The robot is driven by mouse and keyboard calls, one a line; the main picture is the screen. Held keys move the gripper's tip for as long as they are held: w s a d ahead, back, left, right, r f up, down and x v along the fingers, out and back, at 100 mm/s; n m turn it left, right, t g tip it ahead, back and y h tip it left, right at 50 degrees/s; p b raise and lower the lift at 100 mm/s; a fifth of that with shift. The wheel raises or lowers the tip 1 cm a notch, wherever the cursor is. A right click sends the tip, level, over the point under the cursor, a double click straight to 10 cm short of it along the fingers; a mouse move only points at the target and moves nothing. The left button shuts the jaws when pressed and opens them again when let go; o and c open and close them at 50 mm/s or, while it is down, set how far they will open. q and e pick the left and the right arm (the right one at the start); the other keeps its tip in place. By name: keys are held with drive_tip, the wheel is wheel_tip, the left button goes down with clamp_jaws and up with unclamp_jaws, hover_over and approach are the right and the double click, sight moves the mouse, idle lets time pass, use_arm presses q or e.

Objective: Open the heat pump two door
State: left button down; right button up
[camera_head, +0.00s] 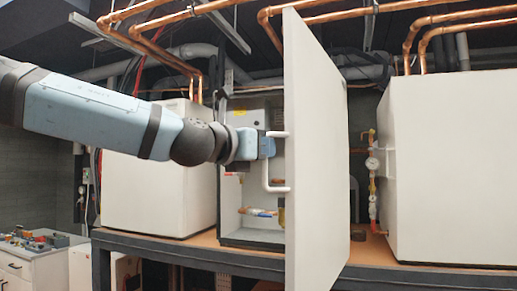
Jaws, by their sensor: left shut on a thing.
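The heat pump two door (316,160) is a tall white panel, swung out toward me and seen at a steep angle. A white bar handle (278,189) sticks out from its left face. My left gripper (266,147) is shut on the upper part of this handle; its fingers are small and partly hidden. Behind the door, the heat pump two cabinet (235,205) shows its open inside, with pipes and a valve with a blue part. The door hides the cabinet's right part. My right gripper is not in view.
A closed white unit (150,195) stands to the left and another (455,165) to the right, on a dark-framed bench (190,248). A gauge (372,164) and pipes stand between door and right unit. Copper pipes (160,48) run overhead. A cluttered white cabinet (35,262) is lower left.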

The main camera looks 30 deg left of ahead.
use_arm(q)
drive_tip(key=shift+d, duration=0.15)
idle(0.4)
drive_tip(key=c, duration=1.5)
unclamp_jaws()
drive_tip(key=shift+o, duration=0.2)
drive_tip(key=shift+s, duration=0.1)
drive_tip(key=b+v, duration=0.2)
drive_tip(key=v, duration=1.1)
drive_tip(key=shift+s, duration=0.4)
